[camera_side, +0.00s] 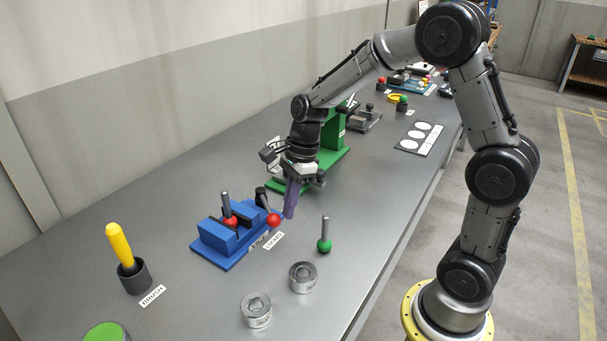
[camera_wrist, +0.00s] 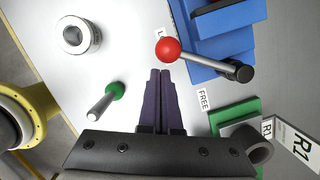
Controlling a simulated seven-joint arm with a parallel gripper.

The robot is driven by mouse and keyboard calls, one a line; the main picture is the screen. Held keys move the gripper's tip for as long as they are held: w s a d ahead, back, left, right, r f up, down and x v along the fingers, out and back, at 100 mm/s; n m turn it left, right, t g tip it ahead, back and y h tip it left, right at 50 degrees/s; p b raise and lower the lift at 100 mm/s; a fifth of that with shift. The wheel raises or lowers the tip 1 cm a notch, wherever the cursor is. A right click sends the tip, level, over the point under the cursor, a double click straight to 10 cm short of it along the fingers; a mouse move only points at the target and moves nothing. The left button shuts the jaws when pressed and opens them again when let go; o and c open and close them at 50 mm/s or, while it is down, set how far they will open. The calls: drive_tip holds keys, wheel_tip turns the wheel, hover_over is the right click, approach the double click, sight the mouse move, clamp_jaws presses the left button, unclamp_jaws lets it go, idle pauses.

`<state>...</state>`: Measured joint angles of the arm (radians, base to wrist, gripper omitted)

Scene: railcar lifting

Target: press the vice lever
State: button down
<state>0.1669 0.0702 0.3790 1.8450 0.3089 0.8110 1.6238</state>
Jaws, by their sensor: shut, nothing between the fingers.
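The blue vice (camera_side: 213,237) stands on the bench, a metal pin with a red ball (camera_side: 230,222) upright at its jaws. Its lever is a grey rod with a red ball (camera_side: 273,220) at the free end and a black pivot (camera_side: 261,193). The wrist view shows the lever ball (camera_wrist: 168,50) and the black pivot (camera_wrist: 240,70). My gripper (camera_side: 290,214) points down with its purple fingers shut and empty, just right of the lever ball. In the wrist view the fingertips (camera_wrist: 160,72) are just below the ball; I cannot tell whether they touch it.
A FREE card (camera_wrist: 204,98) and another, partly hidden card lie beside the vice. A green-balled pin (camera_side: 324,245) stands to the right, with two metal rings (camera_side: 303,277) in front. A green stand (camera_side: 331,147) is behind my gripper. A yellow-handled tool (camera_side: 119,244) stands in a dark cup.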

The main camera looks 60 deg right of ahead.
drive_tip(key=shift+w+a, duration=0.1)
drive_tip(key=shift+a, duration=0.2)
drive_tip(key=shift+a, duration=0.1)
idle(0.3)
drive_tip(key=shift+s+d+r, duration=0.15)
drive_tip(key=shift+s+d, duration=0.1)
drive_tip(key=shift+d, duration=0.15)
drive_tip(key=shift+s+d+r, duration=0.15)
drive_tip(key=shift+s+d, duration=0.3)
drive_tip(key=shift+d, duration=0.2)
drive_tip(key=shift+s+d+r, duration=0.1)
drive_tip(key=shift+s+d, duration=0.3)
drive_tip(key=shift+d, duration=0.2)
drive_tip(key=v, duration=1)
drive_tip(key=shift+s, duration=0.3)
drive_tip(key=shift+a, duration=0.1)
